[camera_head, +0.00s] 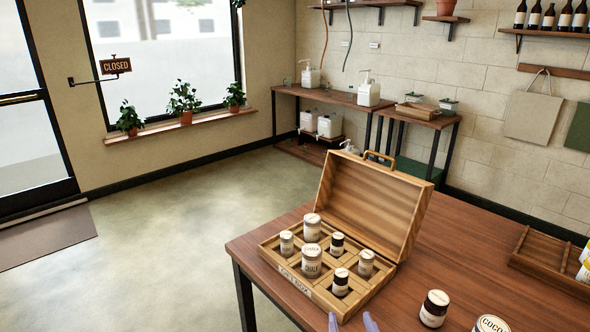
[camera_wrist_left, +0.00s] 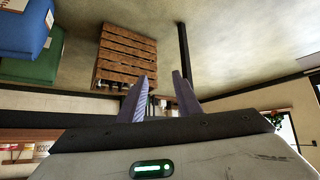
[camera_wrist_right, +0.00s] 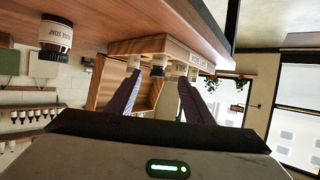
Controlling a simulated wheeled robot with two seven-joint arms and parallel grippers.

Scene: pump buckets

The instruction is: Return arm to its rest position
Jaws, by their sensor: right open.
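My right gripper (camera_head: 351,324) shows only its two purple fingertips at the bottom edge of the head view, just in front of the open wooden box (camera_head: 292,278). In the right wrist view its fingers (camera_wrist_right: 160,78) are apart with nothing held between them. That view is turned over, and the box (camera_wrist_right: 135,47) with its jars lies beyond the fingertips. My left gripper is outside the head view. In the left wrist view its fingers (camera_wrist_left: 159,80) are spread and empty, away from the table.
The box holds several jars, including a large one (camera_head: 312,262), and its lid (camera_head: 375,205) stands open. A dark-lidded jar (camera_head: 434,309) and another jar (camera_head: 490,324) stand right of the gripper. A wooden tray (camera_head: 545,262) lies farther right. The table (camera_head: 465,235) is bare between them.

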